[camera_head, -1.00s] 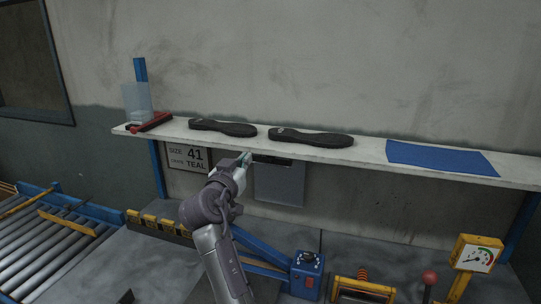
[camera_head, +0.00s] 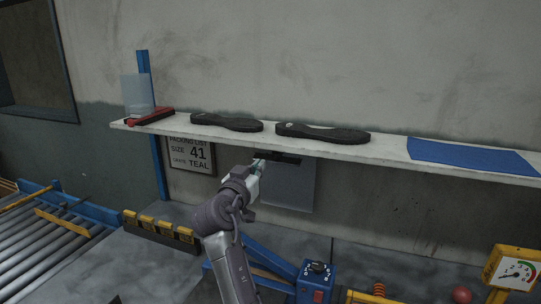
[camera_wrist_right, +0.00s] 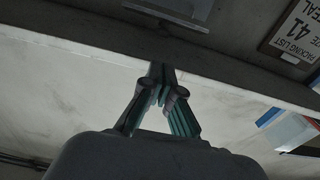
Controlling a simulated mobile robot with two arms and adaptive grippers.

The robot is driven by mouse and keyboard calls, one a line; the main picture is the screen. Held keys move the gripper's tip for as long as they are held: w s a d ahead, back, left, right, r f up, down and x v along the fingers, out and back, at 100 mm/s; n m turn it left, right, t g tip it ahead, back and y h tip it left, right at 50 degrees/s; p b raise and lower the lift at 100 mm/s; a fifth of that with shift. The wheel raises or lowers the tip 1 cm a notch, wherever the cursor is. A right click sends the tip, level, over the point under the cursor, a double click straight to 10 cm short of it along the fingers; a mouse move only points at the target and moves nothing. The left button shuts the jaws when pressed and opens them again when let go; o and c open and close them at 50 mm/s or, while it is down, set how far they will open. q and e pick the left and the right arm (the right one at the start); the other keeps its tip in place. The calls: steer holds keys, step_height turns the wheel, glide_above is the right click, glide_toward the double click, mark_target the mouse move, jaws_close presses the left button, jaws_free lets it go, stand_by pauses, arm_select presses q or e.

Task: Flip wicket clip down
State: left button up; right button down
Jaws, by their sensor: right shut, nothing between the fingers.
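The wicket clip appears to be the dark bar (camera_head: 286,158) under the shelf's front edge. A pale translucent sheet (camera_head: 292,190) hangs below it. My right gripper (camera_head: 260,163) is shut and empty, at the bar's left end. I cannot tell whether they touch. In the right wrist view my shut fingers (camera_wrist_right: 161,90) reach up to the underside of the shelf, and part of the pale sheet (camera_wrist_right: 182,8) shows at the top. The bar's near end is partly hidden by the fingers. My left gripper is not in view.
The shelf (camera_head: 385,150) holds two dark soles (camera_head: 228,122) (camera_head: 322,133), a blue mat (camera_head: 470,156) and a red tool (camera_head: 151,117). A packing list sign (camera_head: 191,156) hangs left of my gripper. A blue control box (camera_head: 316,281) and a yellow gauge (camera_head: 516,270) stand below.

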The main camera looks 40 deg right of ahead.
mark_target(277, 156)
steer(key=p+x, duration=0.4)
steer(key=x, duration=0.6)
steer(key=shift+f, duration=0.15)
steer(key=shift+w, duration=0.1)
